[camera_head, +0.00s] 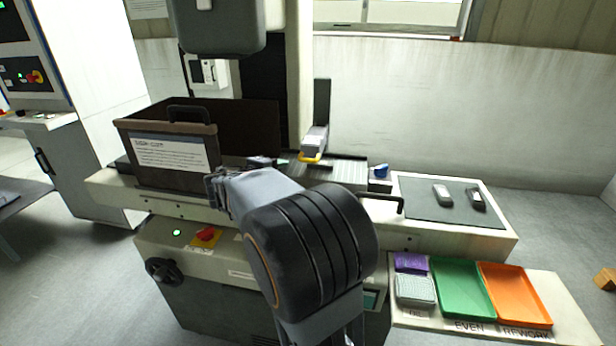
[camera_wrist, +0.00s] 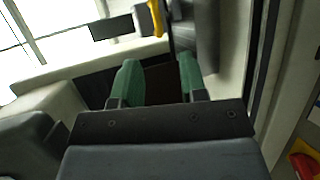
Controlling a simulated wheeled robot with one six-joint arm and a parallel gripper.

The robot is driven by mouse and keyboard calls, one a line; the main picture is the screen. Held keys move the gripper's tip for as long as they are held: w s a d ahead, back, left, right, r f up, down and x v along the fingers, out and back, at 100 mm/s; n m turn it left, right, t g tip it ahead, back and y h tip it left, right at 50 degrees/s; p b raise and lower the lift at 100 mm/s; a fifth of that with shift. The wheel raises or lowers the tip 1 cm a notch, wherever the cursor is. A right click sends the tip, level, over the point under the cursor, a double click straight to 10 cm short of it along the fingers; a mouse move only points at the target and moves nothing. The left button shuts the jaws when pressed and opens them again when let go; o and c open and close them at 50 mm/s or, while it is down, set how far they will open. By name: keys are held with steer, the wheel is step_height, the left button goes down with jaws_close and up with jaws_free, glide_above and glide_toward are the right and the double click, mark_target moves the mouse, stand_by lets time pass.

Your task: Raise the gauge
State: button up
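No part is labelled as the gauge, so I cannot tell for certain which it is. A grey block with a yellow lower edge (camera_head: 314,140) stands by a dark upright plate (camera_head: 322,100) on the machine bed. A yellow part (camera_wrist: 156,18) and a black plate (camera_wrist: 110,27) show at the top of the wrist view. A pale handheld piece (camera_head: 442,194) and a dark one (camera_head: 475,199) lie on the grey mat. My gripper (camera_wrist: 160,78) has two green fingers apart, with nothing visibly held between them. In the head view my arm hides most of the gripper.
A machine head (camera_head: 222,30) hangs above. A blue-topped piece (camera_head: 380,173) sits right of the bed. Green (camera_head: 462,287) and orange (camera_head: 516,294) trays lie on the front right shelf.

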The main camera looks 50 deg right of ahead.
mark_target(308, 161)
steer(key=shift+h, duration=0.3)
steer(key=x, duration=0.9)
steer(key=w+p+x, duration=0.1)
steer(key=x, duration=0.4)
steer(key=shift+d, duration=0.2)
steer(key=shift+c, duration=0.4)
steer(key=shift+f, duration=0.1)
jaws_close()
